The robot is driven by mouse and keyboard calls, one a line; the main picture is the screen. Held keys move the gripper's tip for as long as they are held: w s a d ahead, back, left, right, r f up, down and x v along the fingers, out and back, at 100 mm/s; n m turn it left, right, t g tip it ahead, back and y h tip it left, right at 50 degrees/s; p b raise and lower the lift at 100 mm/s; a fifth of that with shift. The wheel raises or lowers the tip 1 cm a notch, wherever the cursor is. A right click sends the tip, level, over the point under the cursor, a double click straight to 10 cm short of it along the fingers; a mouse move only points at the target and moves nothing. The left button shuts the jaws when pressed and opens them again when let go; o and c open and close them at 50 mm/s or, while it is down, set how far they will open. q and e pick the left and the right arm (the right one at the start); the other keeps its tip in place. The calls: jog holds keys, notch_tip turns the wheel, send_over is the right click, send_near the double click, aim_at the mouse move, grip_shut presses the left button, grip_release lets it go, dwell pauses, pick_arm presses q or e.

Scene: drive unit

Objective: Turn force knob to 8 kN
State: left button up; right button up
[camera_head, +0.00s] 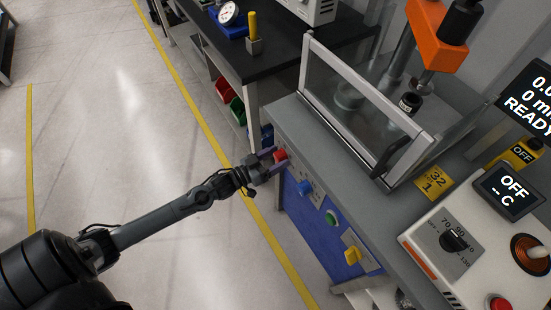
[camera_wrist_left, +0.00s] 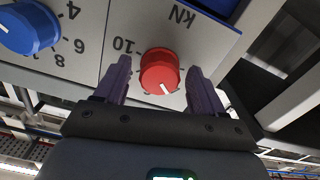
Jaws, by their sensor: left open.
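The red force knob (camera_head: 280,156) is at the left end of the blue front panel of the grey press bench. In the left wrist view the red knob (camera_wrist_left: 160,68) sits under an upside-down kN label, with a 10 beside it. Its white pointer mark faces the lower right of that view; the number there is hidden or unreadable. My left gripper (camera_head: 268,163) is at the knob. In the wrist view its open purple fingers (camera_wrist_left: 158,74) stand on either side of the knob, with a visible gap at each side. My right gripper is in neither view.
A blue knob (camera_head: 305,187) with its own scale is beside the red one, then a green button (camera_head: 331,218) and a yellow switch (camera_head: 352,255). A clear guard (camera_head: 355,95) stands on the bench. Open floor (camera_head: 130,120) lies left.

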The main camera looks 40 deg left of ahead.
pick_arm(q)
jog(key=c, duration=1.1)
jog(key=shift+o, duration=0.2)
